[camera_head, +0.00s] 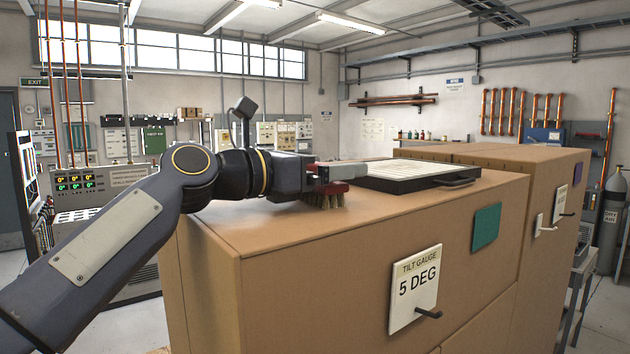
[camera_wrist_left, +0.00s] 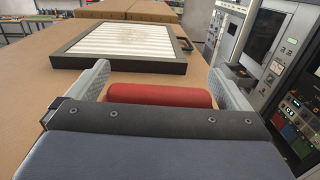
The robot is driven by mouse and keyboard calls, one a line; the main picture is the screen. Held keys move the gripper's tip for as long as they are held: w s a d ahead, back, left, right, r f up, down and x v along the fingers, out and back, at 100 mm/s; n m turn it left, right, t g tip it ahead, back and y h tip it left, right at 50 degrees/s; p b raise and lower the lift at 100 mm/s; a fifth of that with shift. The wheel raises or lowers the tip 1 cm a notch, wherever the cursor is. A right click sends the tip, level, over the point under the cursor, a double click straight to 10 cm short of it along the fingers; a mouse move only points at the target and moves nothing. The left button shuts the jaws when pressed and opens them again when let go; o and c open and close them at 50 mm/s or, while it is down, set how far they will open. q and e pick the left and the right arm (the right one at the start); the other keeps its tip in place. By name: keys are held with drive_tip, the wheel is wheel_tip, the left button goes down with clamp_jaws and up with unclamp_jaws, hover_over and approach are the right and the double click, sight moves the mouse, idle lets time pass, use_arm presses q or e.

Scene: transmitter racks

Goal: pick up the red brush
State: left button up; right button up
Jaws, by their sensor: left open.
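The red brush (camera_head: 325,190) sits on top of the tan cabinet (camera_head: 290,228), bristles down, close to the front of the black-framed tray. My left gripper (camera_head: 338,178) is at the brush, with its arm coming in from the left. In the left wrist view the red brush (camera_wrist_left: 160,95) lies between the two grey fingers of the gripper (camera_wrist_left: 160,88), which are spread with a gap on each side of it. Part of the brush is hidden behind the gripper body. My right gripper is not in view.
A black-framed tray with a pale slatted panel (camera_head: 410,172) lies just beyond the brush. The cabinet front carries a "TILT GAUGE 5 DEG" sign (camera_head: 415,287) and a green plate (camera_head: 486,228). Another tan cabinet (camera_head: 555,170) stands at the right.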

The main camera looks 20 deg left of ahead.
use_arm(q)
drive_tip(key=shift+c, duration=0.3)
drive_tip(key=c, duration=0.9)
